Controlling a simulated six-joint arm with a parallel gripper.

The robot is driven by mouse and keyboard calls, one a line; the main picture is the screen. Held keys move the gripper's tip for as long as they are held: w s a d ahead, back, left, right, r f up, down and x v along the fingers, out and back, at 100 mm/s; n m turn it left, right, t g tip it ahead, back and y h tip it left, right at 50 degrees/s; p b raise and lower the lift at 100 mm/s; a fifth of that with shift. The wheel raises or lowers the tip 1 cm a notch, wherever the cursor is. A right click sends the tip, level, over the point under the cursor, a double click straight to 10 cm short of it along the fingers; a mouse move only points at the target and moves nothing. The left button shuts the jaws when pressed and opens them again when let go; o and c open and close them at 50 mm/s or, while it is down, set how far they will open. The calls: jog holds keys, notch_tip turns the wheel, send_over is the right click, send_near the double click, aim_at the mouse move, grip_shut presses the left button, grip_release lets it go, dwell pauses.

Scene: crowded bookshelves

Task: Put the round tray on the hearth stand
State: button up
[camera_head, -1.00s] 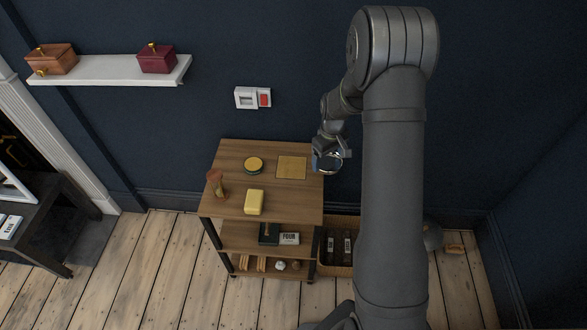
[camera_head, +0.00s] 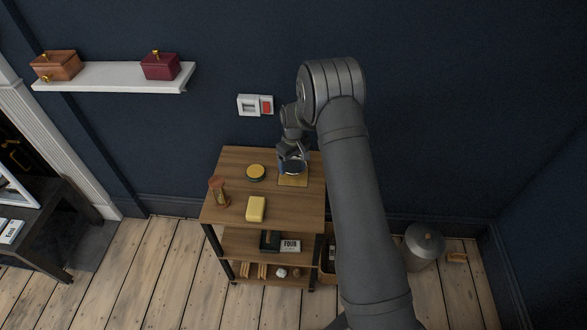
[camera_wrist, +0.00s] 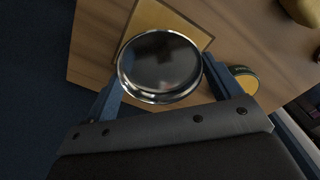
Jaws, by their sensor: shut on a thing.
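My gripper (camera_head: 293,162) is shut on the round tray (camera_wrist: 160,68), a shiny silver disc with a raised rim. In the wrist view the tray sits between the two blue fingers. The tray shows small beneath the gripper in the head view (camera_head: 292,169). It is over the tan square mat (camera_head: 293,181) on the top of a wooden stand with shelves (camera_head: 236,184). Whether the tray touches the mat I cannot tell. No label shows which piece is the hearth stand.
On the stand's top are a round yellow-topped tin (camera_head: 256,172), an hourglass-like object (camera_head: 218,191) and a yellow block (camera_head: 256,208). A white wall shelf (camera_head: 115,78) holds two boxes. A grey canister (camera_head: 425,243) stands on the floor at right.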

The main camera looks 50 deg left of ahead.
aim_at(293, 167)
jog(key=shift+f, duration=1.95)
jog(key=shift+f, duration=0.15)
jog(key=o, duration=0.9)
notch_tip(293, 167, up, 12)
